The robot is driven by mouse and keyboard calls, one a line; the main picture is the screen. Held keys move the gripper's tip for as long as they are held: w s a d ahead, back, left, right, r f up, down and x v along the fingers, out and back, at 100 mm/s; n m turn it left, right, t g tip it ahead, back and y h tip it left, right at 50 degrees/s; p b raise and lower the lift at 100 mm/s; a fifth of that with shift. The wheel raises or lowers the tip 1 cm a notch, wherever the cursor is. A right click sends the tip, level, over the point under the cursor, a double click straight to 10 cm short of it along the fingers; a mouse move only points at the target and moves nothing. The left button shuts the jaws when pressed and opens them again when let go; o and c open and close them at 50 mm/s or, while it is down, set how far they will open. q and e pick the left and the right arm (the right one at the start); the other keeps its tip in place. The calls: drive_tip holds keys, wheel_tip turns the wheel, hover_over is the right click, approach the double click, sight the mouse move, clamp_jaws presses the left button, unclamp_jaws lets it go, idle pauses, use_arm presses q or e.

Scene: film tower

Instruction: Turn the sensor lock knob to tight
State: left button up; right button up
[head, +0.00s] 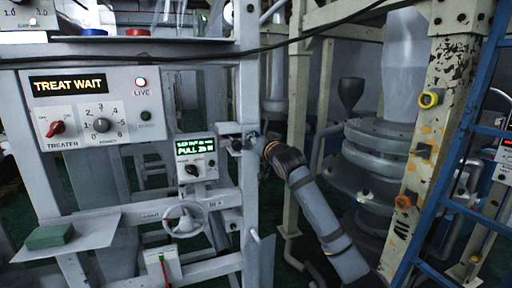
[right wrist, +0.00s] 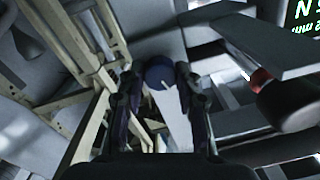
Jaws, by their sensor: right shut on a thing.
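The sensor lock knob appears to be the small dark blue round knob (right wrist: 158,76) in the right wrist view, with a pale line on its face. It sits between the two fingers of my right gripper (right wrist: 160,88), which is shut on it. In the head view my right gripper (head: 257,141) reaches in from the right to the grey frame post, just right of the small green display box (head: 196,158). The knob is hidden there by the gripper, and I cannot read its setting. My left gripper is not in view.
A treater panel (head: 94,106) reading "TREAT WAIT" stands at the left. A grey handwheel (head: 185,219) is below the display box. A dark cylinder with a red ring (right wrist: 285,102) is close to the right of my gripper. A blue ladder (head: 453,160) stands at the right.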

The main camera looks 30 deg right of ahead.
drive_tip(key=shift+f+m+b, duration=0.1)
drive_tip(key=shift+m+b, duration=5.7)
drive_tip(key=shift+m, duration=0.5)
drive_tip(key=o, duration=1.1)
drive_tip(key=shift+o, duration=0.2)
drive_tip(key=shift+h, duration=0.3)
drive_tip(key=v, duration=1.2)
